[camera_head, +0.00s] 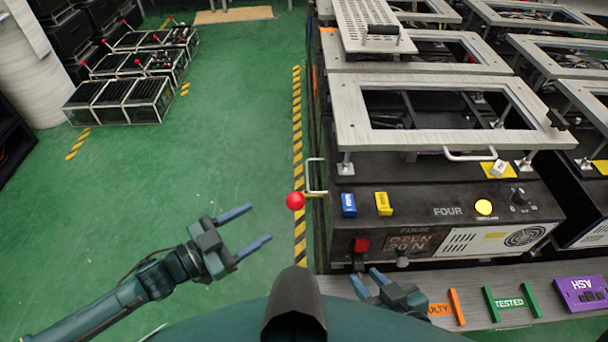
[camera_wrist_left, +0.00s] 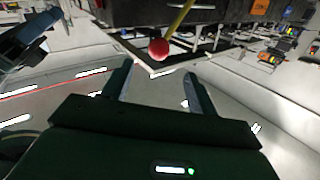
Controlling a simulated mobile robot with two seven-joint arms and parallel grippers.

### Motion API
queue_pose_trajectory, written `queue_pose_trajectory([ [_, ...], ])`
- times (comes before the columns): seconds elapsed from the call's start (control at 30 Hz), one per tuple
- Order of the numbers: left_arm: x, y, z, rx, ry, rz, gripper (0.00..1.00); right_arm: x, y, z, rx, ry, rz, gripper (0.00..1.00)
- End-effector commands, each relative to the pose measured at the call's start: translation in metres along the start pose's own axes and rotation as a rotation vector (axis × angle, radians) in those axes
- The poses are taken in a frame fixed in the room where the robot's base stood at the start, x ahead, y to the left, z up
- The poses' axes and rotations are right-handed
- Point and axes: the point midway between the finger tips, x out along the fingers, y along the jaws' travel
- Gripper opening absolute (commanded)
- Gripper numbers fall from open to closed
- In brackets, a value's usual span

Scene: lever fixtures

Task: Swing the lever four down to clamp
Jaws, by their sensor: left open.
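The lever's red ball knob (camera_head: 295,201) stands out from the left side of the fixture marked FOUR (camera_head: 440,230). Its short yellow rod runs to the fixture's side. My left gripper (camera_head: 260,222) is open and empty, to the left of the knob and apart from it, fingers pointing towards it. In the left wrist view the red knob (camera_wrist_left: 159,48) on its yellow rod lies beyond the open fingertips (camera_wrist_left: 158,80), roughly centred between them. My right gripper (camera_head: 368,279) is low in front of the fixture, with its two fingers apart and nothing seen between them.
A white handle (camera_head: 315,176) sticks out just above the knob. A grey ledge (camera_head: 470,290) with coloured tags runs below the fixture's front. Similar fixtures stand behind and to the right.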

Motion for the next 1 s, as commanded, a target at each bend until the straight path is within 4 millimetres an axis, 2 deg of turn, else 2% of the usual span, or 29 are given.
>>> queue_pose_trajectory([
  [0.17,0.011,-0.001,-0.001,0.002,0.006,0.011,0.59,-0.004,-0.004,0.005,0.002,-0.014,-0.008,0.3],
  [0.5,0.08,-0.001,-0.002,0.003,0.007,0.01,0.59,-0.005,-0.005,0.004,-0.005,-0.017,-0.007,0.3],
  [0.7,0.114,0.0,-0.001,0.003,0.005,0.01,0.59,-0.004,-0.003,0.006,-0.007,-0.02,-0.003,0.3],
  [0.83,0.126,0.0,-0.001,0.003,0.003,0.009,0.59,-0.004,-0.001,0.006,-0.007,-0.019,0.0,0.3],
  [1.0,0.131,0.001,-0.001,0.003,0.003,0.009,0.59,-0.004,-0.001,0.005,-0.007,-0.018,0.001,0.3],
])
